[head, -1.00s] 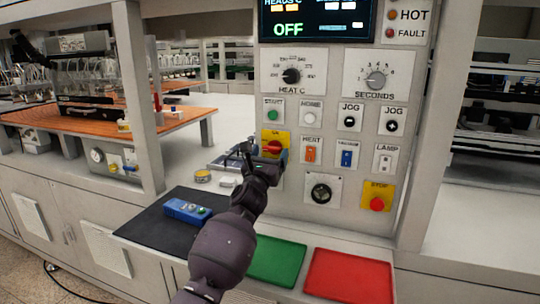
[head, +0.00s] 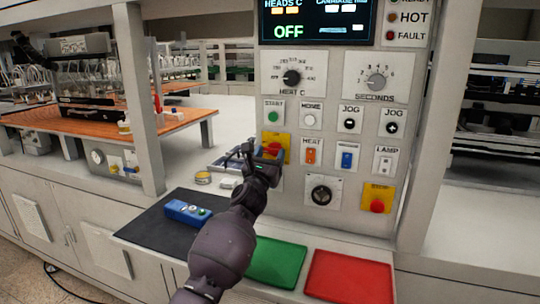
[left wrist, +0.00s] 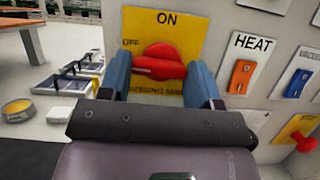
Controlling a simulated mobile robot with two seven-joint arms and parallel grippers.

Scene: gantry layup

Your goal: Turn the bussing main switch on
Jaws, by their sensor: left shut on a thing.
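The bussing main switch is a red rotary knob (head: 272,149) on a yellow plate on the panel front; the knob also shows in the left wrist view (left wrist: 160,66). ON is printed above it and OFF at its upper left. Its red handle lies about level, pointing to the left, OFF side rather than up at ON. My left gripper (head: 262,154) is at the switch, shut on the knob, with its blue fingers on either side of the handle in the left wrist view (left wrist: 160,80). The fingers partly hide the plate's lower lettering. My right gripper is not in view.
The display (head: 318,20) reads OFF. An orange heat rocker (head: 311,152), a blue rocker (head: 347,160) and a red stop button (head: 377,205) sit close by on the panel. Below are a green mat (head: 276,262), a red mat (head: 348,277) and a blue device (head: 187,211) on a dark mat.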

